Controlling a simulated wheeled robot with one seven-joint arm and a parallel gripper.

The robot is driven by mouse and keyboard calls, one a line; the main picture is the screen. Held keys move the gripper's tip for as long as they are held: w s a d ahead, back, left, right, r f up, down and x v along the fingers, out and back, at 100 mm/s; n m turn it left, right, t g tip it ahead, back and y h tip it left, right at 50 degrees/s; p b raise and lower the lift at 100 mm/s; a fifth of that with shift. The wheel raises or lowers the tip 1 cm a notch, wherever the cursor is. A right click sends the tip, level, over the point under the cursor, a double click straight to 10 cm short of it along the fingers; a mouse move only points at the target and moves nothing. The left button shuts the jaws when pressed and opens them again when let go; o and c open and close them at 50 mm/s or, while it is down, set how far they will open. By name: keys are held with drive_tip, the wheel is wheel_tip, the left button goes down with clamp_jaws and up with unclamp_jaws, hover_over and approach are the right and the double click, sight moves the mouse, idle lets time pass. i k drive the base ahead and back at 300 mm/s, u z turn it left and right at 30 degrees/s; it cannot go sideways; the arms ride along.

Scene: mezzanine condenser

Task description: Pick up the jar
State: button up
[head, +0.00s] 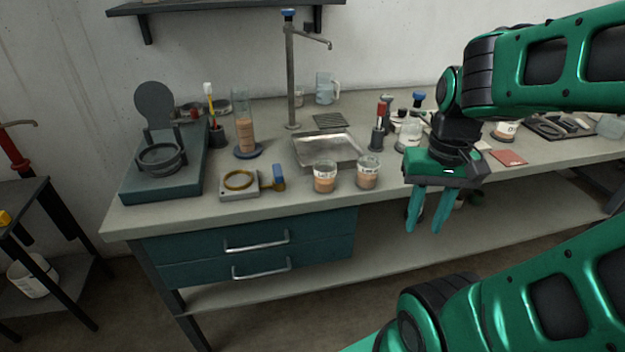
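Two small glass jars with brownish contents stand side by side near the front edge of the bench. One is the left jar (325,178) and the other is the right jar (368,173). A similar jar (506,131) stands farther right, partly behind my arm. I cannot tell which one the task means. My gripper (424,230) points down, to the right of the two front jars and apart from them. Its two teal fingers are spread with nothing between them. It appears in front of the bench's front edge and hides part of the bench.
A metal tray (328,163) lies just behind the front jars. A ring-topped block (240,185) and a blue-and-yellow item (273,178) lie to their left. A red-topped tool in a holder (378,137) and a glass flask (410,135) stand behind. The bench front (300,199) is bare.

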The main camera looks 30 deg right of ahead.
sight(325, 176)
drive_tip(key=u, duration=1.05)
drive_tip(key=k, duration=1.1)
drive_tip(key=z, duration=1)
drive_tip(key=i, duration=0.5)
